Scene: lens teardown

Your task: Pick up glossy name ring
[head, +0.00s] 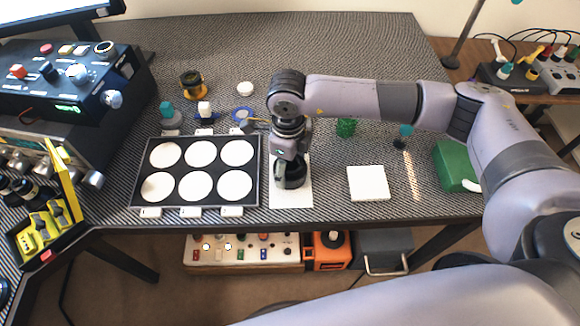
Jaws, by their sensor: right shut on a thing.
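My right gripper (290,180) points down over a white sheet (291,200) at the table's front, just right of the black tray. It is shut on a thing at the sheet. The dark fingers hide most of that thing, so I cannot make out whether it is the glossy name ring. I do not see a ring that I can clearly name elsewhere. My left gripper is not in view.
A black tray (153,202) with several white circles lies to the left. A white square pad (368,183) and a green box (452,165) lie to the right.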

